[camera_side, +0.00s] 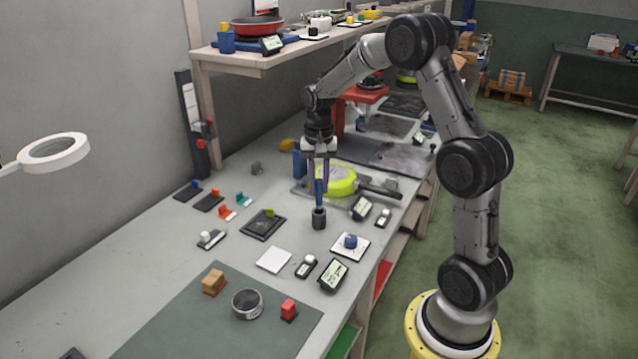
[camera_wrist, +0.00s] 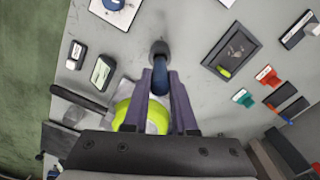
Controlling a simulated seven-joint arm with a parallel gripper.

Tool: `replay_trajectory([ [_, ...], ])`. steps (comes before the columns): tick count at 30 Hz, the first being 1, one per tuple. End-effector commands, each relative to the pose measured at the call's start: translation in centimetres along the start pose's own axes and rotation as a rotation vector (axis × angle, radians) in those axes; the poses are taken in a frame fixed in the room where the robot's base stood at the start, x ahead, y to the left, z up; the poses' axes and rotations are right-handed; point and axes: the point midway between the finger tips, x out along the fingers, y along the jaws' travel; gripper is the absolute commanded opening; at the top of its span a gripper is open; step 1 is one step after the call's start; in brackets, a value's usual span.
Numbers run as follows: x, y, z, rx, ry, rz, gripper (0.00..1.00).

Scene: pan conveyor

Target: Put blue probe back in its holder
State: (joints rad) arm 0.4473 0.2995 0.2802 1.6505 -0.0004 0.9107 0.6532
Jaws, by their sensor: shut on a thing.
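The blue probe (camera_side: 319,192) is upright between the fingers of my gripper (camera_side: 321,180), which is shut on it. In the wrist view the blue probe (camera_wrist: 160,84) shows between the two purple fingers of my gripper (camera_wrist: 161,76). The holder, a small dark cylinder (camera_side: 319,218), stands on the bench directly below the probe. In the wrist view the holder (camera_wrist: 159,48) lies just beyond the fingertips, in line with the probe. The probe's lower end meets the holder's top in the side view; I cannot tell how deep it sits, if at all.
A yellow-green pan (camera_side: 337,178) with a dark handle lies behind the holder. A dark framed tray (camera_side: 263,224) is to its left, a white plate with a blue knob (camera_side: 350,242) to its right. Small displays (camera_side: 333,275) stand near the front edge. A shelf (camera_side: 270,64) overhangs behind.

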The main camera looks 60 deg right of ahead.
Motion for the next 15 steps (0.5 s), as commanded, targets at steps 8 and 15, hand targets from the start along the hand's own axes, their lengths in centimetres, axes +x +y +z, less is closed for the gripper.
replay_trajectory([
  [8,-0.02,-0.01,-0.01,0.0,0.001,0.0,0.0],
  [15,0.41,0.0,0.0,0.0,0.0,0.0,0.0],
])
